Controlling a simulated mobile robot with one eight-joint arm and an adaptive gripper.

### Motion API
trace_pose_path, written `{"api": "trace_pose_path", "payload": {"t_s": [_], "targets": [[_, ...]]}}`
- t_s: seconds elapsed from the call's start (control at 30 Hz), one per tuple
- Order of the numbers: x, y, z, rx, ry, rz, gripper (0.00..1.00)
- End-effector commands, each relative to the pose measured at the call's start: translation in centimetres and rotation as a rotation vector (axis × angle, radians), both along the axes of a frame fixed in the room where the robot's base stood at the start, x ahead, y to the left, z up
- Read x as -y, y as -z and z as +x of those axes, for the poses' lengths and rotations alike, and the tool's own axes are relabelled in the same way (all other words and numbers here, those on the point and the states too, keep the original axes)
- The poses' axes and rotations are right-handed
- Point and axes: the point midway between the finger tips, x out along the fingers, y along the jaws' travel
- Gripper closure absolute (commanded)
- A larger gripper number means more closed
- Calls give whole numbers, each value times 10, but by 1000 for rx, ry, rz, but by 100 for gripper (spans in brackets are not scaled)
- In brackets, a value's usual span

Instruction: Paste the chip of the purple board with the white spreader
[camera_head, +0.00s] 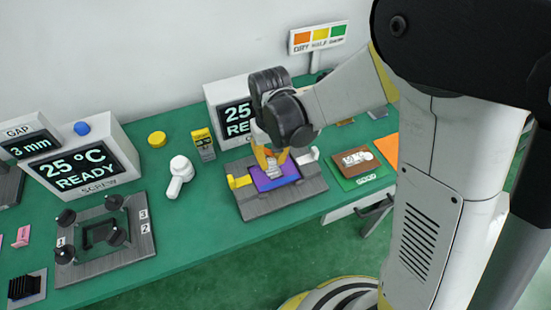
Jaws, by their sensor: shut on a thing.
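The purple board (285,181) lies in a dark grey fixture (280,207) on the green bench, with a yellow clamp at its left and a pale one at its right. My gripper (272,166) reaches down over the board from the upper right. It is shut on a small pale thing at the board, which looks like the white spreader, mostly hidden by the fingers. The board's chip is hidden under my gripper, and I cannot tell whether the spreader touches it.
A green GOOD tray (362,181) with a brown board is at the right. A screw fixture (105,240) and a 25 °C display (80,163) are at the left.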

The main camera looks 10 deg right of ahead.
Motion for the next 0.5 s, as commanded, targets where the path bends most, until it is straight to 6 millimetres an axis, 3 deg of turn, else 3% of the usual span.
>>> {"api": "trace_pose_path", "payload": {"t_s": [0.5], "targets": [[16,1,-3,0,1,0,100]]}}
